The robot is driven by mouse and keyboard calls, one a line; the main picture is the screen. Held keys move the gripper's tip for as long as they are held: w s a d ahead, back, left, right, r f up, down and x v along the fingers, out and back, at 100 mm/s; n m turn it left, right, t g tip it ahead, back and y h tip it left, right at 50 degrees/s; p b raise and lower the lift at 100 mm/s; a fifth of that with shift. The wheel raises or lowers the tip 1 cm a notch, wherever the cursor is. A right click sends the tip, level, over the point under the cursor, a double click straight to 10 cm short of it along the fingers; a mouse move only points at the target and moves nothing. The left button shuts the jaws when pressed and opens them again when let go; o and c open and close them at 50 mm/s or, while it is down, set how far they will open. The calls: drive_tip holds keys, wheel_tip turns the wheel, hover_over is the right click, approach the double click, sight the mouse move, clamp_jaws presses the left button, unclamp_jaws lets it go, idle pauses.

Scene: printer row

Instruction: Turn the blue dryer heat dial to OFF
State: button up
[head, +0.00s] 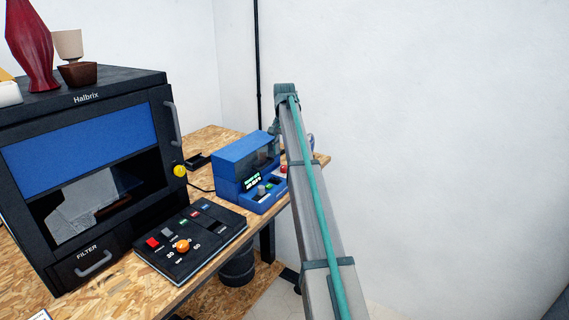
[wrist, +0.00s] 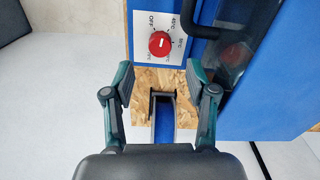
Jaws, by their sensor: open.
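The red heat dial (wrist: 159,43) sits on a white plate marked OFF and several temperatures, on the blue dryer (wrist: 201,120) front in the wrist view. OFF is printed at the plate's upper left. Which mark the dial points to is too small to tell. My gripper (wrist: 159,80) is open and empty. Its fingers are to either side below the dial in the picture, apart from it. In the head view my arm hides most of the gripper and part of the bench's right end, where a small red part (head: 284,169) shows; I cannot tell whether it is the dial.
A dark handle (wrist: 216,32) and a dark window lie right of the dial. In the head view, a blue unit (head: 240,158) with a green display, a black control panel (head: 190,240) and the Halbrix machine (head: 90,180) stand on the wooden bench. The right side is open floor and wall.

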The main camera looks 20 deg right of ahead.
sight(284, 167)
drive_tip(key=shift+f+p, duration=0.75)
drive_tip(key=shift+f, duration=2.4)
clamp_jaws()
